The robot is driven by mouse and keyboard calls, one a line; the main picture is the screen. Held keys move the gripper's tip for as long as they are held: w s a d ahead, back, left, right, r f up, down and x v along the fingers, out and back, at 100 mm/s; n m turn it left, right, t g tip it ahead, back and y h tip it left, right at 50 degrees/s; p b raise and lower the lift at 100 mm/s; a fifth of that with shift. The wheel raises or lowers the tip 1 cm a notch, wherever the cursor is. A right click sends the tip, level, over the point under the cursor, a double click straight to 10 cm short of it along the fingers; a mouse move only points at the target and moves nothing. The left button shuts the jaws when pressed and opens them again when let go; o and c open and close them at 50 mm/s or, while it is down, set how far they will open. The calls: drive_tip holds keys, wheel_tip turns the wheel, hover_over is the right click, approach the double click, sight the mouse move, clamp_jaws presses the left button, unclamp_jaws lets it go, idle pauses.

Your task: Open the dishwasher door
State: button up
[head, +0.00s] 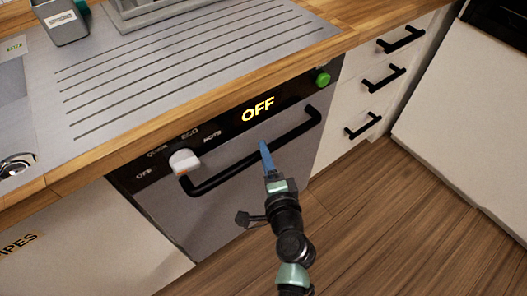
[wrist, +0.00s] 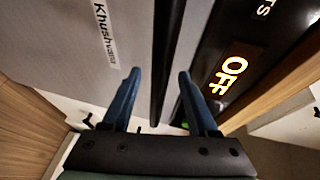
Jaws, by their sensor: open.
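The dishwasher has a grey front door (head: 235,200) that looks shut, flush under the wooden counter. Its long black bar handle (head: 300,130) runs across the upper door. My gripper (head: 265,148) is in front of the middle of the handle, with its blue fingers pointing at it. In the wrist view my gripper (wrist: 157,80) is open, and the dark handle bar (wrist: 168,50) runs between the two fingers, apart from both as far as I can tell. The door (wrist: 60,50) also shows there, with a "Khushvanz" label. The exact depth of the fingers around the bar is unclear.
A black control panel (head: 228,122) above the handle reads "OFF". It has a white knob (head: 185,162) at left and a green button (head: 322,79) at right. White drawers (head: 350,95) with black handles stand to the right. The wooden floor (head: 400,220) in front is clear.

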drive_tip(key=shift+x, duration=1.05)
clamp_jaws()
idle(0.7)
